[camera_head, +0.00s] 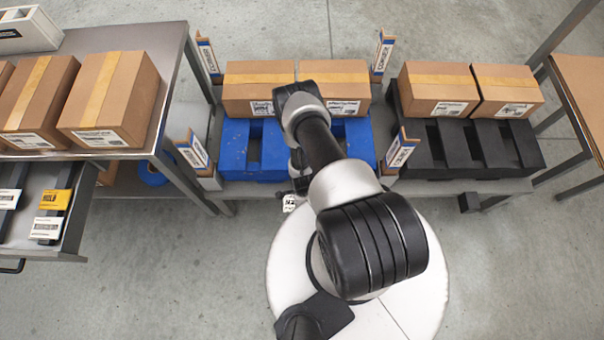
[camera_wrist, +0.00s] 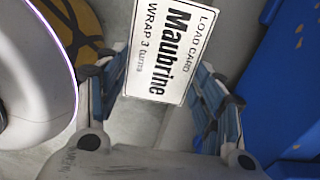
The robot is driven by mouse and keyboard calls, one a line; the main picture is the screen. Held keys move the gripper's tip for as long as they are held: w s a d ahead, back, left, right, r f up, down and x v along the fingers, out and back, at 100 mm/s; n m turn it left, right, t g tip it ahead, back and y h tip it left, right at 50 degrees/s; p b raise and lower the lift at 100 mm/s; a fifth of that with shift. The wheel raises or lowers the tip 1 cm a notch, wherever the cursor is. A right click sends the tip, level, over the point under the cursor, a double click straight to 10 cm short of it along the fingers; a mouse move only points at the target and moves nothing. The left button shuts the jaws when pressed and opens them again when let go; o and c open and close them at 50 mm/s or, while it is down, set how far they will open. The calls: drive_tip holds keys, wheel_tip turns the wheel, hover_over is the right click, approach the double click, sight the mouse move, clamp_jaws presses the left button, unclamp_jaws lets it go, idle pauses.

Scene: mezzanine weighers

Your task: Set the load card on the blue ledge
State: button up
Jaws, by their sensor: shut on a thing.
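The load card (camera_wrist: 172,45) is white with black print reading "LOAD CARD Maubrine WRAP 3 turns". My gripper (camera_wrist: 160,85) is shut on it, and the card stands out beyond the fingers, tilted in the wrist view. In the head view a small part of the card (camera_head: 289,203) shows in front of the blue pallet (camera_head: 235,165), below its front edge. My arm covers the middle of this blue pallet, the only blue ledge-like thing beside the card. Its blue side fills the right of the wrist view (camera_wrist: 285,100), apart from the card.
Cartons (camera_head: 258,85) stand on the blue pallet's rear part. Labelled corner posts (camera_head: 193,150) flank it, with another post (camera_head: 400,150) at right. A black pallet (camera_head: 470,145) with cartons is farther right. An open drawer (camera_head: 40,225) holds cards at left.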

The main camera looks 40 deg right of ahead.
drive_tip(key=shift+f, duration=0.15)
drive_tip(key=o, duration=0.9)
drive_tip(key=shift+c, duration=0.2)
